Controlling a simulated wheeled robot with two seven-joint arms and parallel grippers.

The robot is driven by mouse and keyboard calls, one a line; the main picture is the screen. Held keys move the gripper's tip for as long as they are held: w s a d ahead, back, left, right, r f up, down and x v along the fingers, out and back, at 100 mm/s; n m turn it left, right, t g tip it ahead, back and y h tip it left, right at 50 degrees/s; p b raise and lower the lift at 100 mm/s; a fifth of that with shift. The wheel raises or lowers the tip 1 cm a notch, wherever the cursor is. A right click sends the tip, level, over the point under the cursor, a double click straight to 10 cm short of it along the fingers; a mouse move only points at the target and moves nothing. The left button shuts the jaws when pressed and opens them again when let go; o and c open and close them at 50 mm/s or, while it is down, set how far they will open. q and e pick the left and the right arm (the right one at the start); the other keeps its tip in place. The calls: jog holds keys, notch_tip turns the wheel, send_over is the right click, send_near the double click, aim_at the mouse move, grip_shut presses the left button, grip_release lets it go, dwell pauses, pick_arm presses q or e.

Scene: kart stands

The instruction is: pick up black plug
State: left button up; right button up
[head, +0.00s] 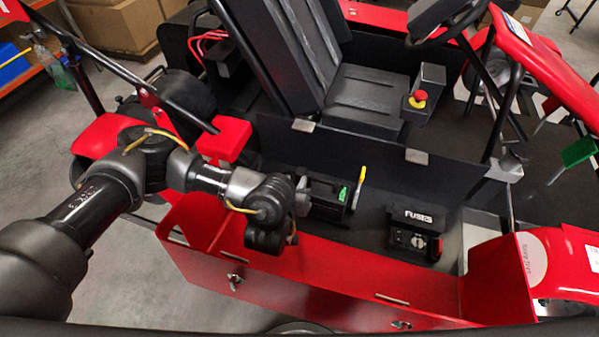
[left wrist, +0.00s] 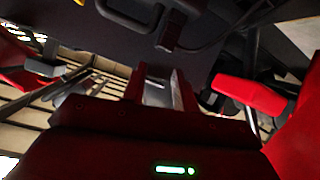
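My left gripper (head: 302,196) reaches in from the left, low over the red side panel, its fingers toward a black box (head: 325,212) with a green piece on top. In the left wrist view the gripper fingers (left wrist: 160,88) stand apart, with a pale gap between them and nothing clearly held. A dark plug-like piece (left wrist: 170,30) on a black loop or cable shows ahead of the fingertips, apart from them. I cannot tell for sure that it is the black plug. In the head view the plug cannot be made out. My right gripper is not in view.
A black fuse box (head: 416,232) sits on the kart floor to the right. A yellow upright handle (head: 360,180) stands beside the black box. The black seat (head: 365,97), the red emergency button (head: 418,99) and the red side panel (head: 300,285) surround the space.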

aim_at(300, 173)
pick_arm(q)
jog(key=f+m+b, duration=0.2)
jog(key=b, duration=0.1)
jog(key=shift+w+a+m+h+b, duration=0.2)
jog(key=shift+w+m+h+b, duration=0.1)
jog(key=shift+m, duration=0.1)
jog(key=shift+w+d+r, duration=0.1)
jog(key=shift+w+d, duration=0.05)
jog(key=shift+w, duration=0.05)
jog(key=b+x, duration=0.4)
jog(key=b, duration=0.6)
jog(key=shift+w+d+f, duration=0.15)
jog(key=shift+w+f, duration=0.1)
jog(key=shift+f, duration=0.05)
jog(key=shift+w+r+b, duration=0.15)
jog(key=shift+w+b, duration=0.05)
jog(key=shift+b, duration=0.25)
jog(key=shift+r, duration=0.1)
jog(key=shift+c, duration=0.3)
